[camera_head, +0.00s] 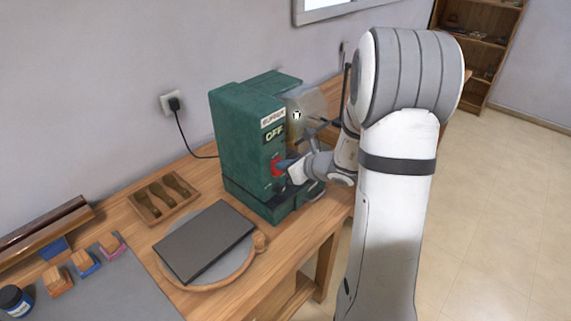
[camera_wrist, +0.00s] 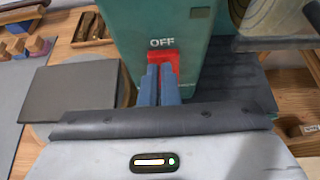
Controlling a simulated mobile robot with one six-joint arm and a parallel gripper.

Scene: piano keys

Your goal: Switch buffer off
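The buffer (camera_head: 246,140) is a green machine on the wooden workbench, with a label plate and an OFF sign on its front. A red switch (camera_head: 276,165) sits below the OFF sign; it also shows in the wrist view (camera_wrist: 165,60). My gripper (camera_head: 284,163) is at the switch, its blue fingers (camera_wrist: 160,84) side by side and close together in front of the red part. The fingertips overlap the switch's lower part; I cannot tell whether they touch it. Nothing shows between the fingers.
A dark flat slab (camera_head: 205,240) lies on a round board (camera_head: 240,272) left of the buffer. A wooden tray (camera_head: 163,199) with tools is behind it. A black cord runs to a wall plug (camera_head: 174,103). Small blocks (camera_head: 86,262) and a jar (camera_head: 14,300) stand at the left.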

